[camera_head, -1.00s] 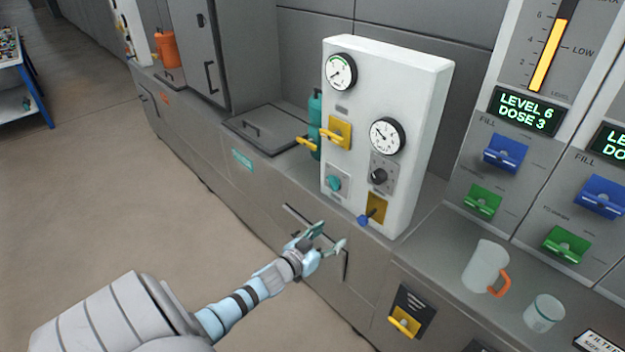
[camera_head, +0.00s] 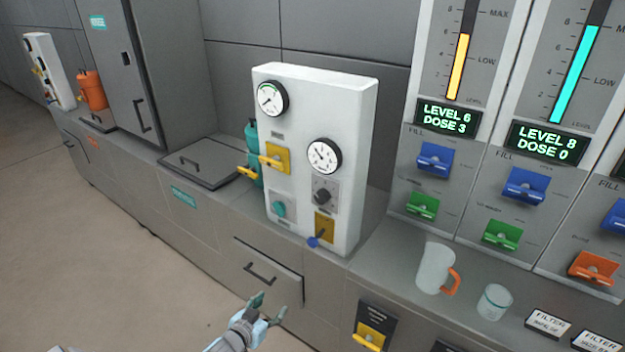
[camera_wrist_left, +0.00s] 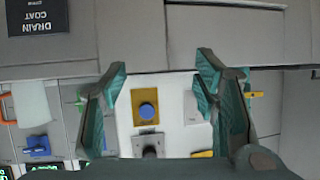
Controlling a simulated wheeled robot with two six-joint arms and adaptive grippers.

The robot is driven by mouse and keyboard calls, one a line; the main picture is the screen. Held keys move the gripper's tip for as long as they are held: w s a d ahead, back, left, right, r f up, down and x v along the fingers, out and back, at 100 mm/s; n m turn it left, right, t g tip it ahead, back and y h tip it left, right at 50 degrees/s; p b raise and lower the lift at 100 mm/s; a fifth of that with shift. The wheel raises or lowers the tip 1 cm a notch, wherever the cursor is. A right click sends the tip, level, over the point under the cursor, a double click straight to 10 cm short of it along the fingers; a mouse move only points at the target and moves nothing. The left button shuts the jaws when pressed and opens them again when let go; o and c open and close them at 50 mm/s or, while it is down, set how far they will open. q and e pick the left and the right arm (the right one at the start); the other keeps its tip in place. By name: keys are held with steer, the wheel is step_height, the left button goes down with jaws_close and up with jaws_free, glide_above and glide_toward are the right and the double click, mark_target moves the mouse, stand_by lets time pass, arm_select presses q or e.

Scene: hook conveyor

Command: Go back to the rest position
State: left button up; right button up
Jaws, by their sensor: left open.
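My left gripper (camera_head: 268,308) is at the bottom of the head view, in front of the drawer fronts below the counter. Its two fingers are apart with nothing between them. In the left wrist view the open fingers (camera_wrist_left: 167,95) frame part of the white control panel (camera_wrist_left: 124,120) beyond them. The panel (camera_head: 300,85) stands upright on the counter in the head view, with two gauges, a yellow lever, a dark knob and a blue-tipped lever. My right gripper is not in view.
A drawer handle (camera_head: 262,274) is close to the left gripper. A white mug (camera_head: 433,268) with an orange handle and a small glass (camera_head: 494,301) stand on the counter. Dispensers with blue and green levers rise behind them. The floor at the left is clear.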

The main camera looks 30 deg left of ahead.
arm_select(q)
steer(key=s+d+f+m+g, duration=0.2)
steer(key=s+f+g, duration=0.5)
steer(key=s+f, duration=1.05)
steer(key=s+d+f+g, duration=0.2)
steer(key=s+d, duration=0.3)
steer(key=s, duration=0.5)
steer(key=s+d+f+g+h+b, duration=0.1)
steer(key=s+d+f, duration=0.3)
steer(key=s, duration=0.6)
steer(key=shift+s+d+f+n+g+b, duration=0.2)
steer(key=shift+s+d+n+g+b, duration=0.15)
steer(key=shift+d+g, duration=0.25)
steer(key=shift+w+a, duration=0.1)
